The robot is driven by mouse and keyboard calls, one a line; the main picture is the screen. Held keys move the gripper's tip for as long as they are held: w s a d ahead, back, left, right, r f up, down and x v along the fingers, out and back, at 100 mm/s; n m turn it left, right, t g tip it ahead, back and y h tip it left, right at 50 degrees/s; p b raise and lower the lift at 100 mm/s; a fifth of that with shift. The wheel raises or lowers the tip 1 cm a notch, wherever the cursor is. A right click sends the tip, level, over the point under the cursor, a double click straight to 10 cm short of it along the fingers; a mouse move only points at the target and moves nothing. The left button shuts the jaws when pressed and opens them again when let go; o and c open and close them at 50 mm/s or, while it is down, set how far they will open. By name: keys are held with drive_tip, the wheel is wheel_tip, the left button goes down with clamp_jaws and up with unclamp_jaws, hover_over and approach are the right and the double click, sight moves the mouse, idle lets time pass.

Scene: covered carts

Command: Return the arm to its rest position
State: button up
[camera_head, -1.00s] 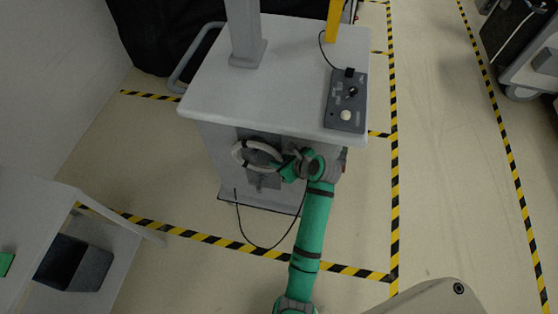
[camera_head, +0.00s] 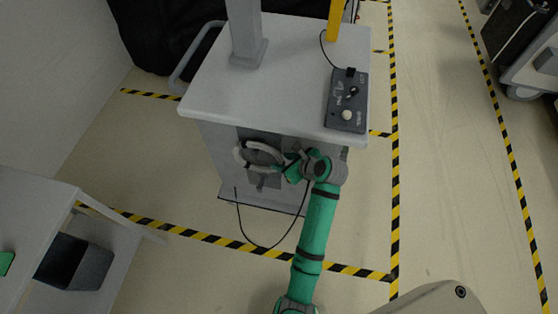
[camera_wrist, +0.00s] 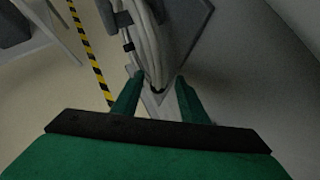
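My green arm reaches up to the front of the white cart (camera_head: 215,95) in the head view. My gripper (camera_head: 285,166) is at the cart's front face, just right of a pale coiled hose or ring (camera_head: 240,156) on a dark grey plate. In the wrist view my gripper (camera_wrist: 158,78) has its two green fingers spread apart. Pale hose strands (camera_wrist: 150,45) hang ahead of and between the fingertips. I cannot tell whether the fingers touch them.
A grey control box (camera_head: 346,108) lies on the cart top. A thin black cable (camera_head: 245,238) loops below the cart front. A white shelf unit (camera_head: 40,205) with a dark bin (camera_head: 85,265) stands at left. Open floor (camera_head: 440,180) lies at right, marked with striped tape.

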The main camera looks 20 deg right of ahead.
drive_tip(key=v, duration=0.8)
drive_tip(key=shift+s+r, duration=0.25)
drive_tip(key=shift+r, duration=0.1)
drive_tip(key=s+a+f+n+t+h, duration=0.2)
drive_tip(key=s+a+f+n+h, duration=0.2)
drive_tip(key=s+a+f+n, duration=0.75)
drive_tip(key=s+a+r+n+t, duration=0.2)
drive_tip(key=s+a+r+n, duration=0.3)
drive_tip(key=s+r+n, duration=0.3)
drive_tip(key=s+a+r+n+t, duration=0.3)
drive_tip(key=s+a+r+n, duration=0.2)
drive_tip(key=n, duration=0.7)
drive_tip(key=s+r, duration=0.2)
drive_tip(key=s, duration=0.1)
drive_tip(key=shift+s+a+r+y, duration=0.2)
drive_tip(key=shift+s+r+y, duration=0.1)
drive_tip(key=shift+r+y, duration=0.1)
